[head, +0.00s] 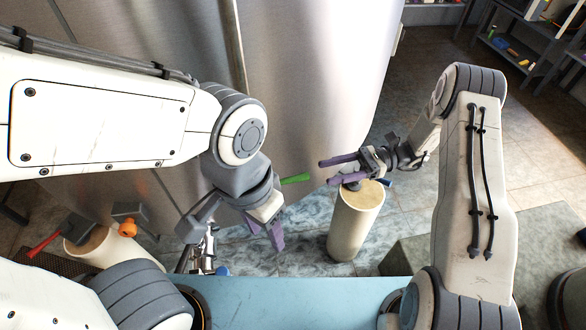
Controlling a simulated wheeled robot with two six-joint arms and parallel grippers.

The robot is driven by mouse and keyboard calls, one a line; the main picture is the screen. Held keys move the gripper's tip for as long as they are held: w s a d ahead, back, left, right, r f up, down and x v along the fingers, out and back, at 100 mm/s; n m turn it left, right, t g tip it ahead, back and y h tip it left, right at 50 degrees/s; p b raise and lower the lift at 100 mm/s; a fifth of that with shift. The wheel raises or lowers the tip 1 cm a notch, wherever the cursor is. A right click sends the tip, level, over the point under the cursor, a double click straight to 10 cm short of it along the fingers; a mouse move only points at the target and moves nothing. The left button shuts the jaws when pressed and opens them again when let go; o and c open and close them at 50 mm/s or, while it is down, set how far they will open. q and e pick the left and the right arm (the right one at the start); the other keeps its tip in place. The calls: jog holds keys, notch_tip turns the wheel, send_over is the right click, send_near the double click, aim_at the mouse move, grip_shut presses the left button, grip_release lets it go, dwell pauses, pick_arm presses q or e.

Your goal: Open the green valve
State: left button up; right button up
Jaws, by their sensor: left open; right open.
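The green valve handle (295,179) is a short green lever just right of my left gripper's wrist, in front of the steel tank. The valve body it belongs to is hidden behind my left arm. My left gripper (264,230) has purple fingers that point downward and are spread apart, below and left of the green handle. I cannot tell whether it touches anything. My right gripper (325,172) is open, its purple fingers pointing left toward the green handle with a gap between. It hangs over the top of a beige cylinder.
The large steel tank (310,100) fills the middle. The beige cylinder (352,228) stands under my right gripper, with a blue handle (385,183) beside it. A red handle (43,245) and an orange part (127,228) are at the lower left. Shelves (520,55) stand far right; open floor lies before them.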

aim_at(292, 177)
jog(key=p+x, duration=0.2)
jog(key=x, duration=0.7)
jog(key=shift+w+a+p, duration=0.1)
jog(key=shift+a+p, duration=0.2)
jog(key=shift+p, duration=0.1)
jog(key=shift+a, duration=0.45)
grip_shut()
dwell(0.6)
